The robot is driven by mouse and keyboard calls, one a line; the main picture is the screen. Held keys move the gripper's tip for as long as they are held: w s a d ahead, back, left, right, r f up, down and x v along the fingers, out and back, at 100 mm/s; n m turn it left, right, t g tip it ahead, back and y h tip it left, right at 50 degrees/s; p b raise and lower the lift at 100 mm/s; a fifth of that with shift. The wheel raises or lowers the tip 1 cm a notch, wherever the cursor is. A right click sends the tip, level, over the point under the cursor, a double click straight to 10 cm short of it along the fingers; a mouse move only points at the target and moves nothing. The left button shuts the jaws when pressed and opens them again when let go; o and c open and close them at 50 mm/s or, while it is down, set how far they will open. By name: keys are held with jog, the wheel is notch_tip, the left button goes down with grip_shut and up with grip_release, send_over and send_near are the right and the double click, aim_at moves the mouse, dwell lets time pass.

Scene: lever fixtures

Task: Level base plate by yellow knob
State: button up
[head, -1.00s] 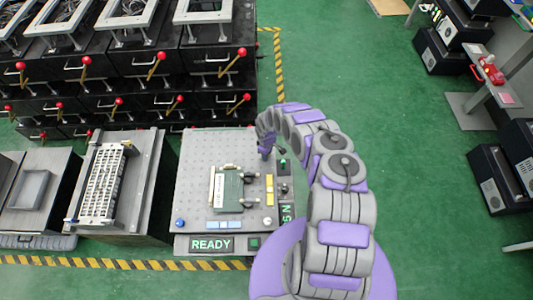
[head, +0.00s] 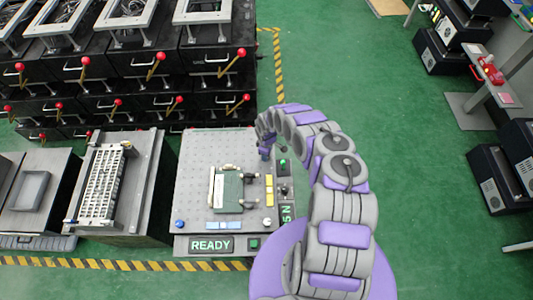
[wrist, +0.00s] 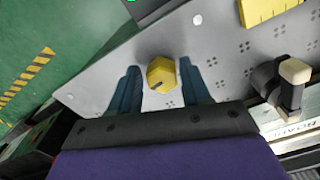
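The grey perforated base plate (head: 200,160) lies on a bench unit in the middle of the head view. The yellow knob (wrist: 161,73) shows in the wrist view, near a corner of the plate, with a faceted top and a dark mark. My gripper (wrist: 159,82) is open, with one dark finger on each side of the knob. I cannot tell whether the fingers touch it. In the head view my gripper (head: 264,153) is over the plate's far right corner and hides the knob. The plate's tilt cannot be read.
A green block with black clamps (head: 229,190) sits mid-plate. A blue knob (head: 180,223) and a pale knob (head: 268,222) stand at the near corners. A black clamp (wrist: 280,80) and a yellow strip (wrist: 268,10) lie right of my gripper.

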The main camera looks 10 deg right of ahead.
jog(key=shift+o, duration=1.1)
jog(key=shift+r, duration=0.1)
notch_tip(320, 180, up, 17)
jog(key=p, duration=0.5)
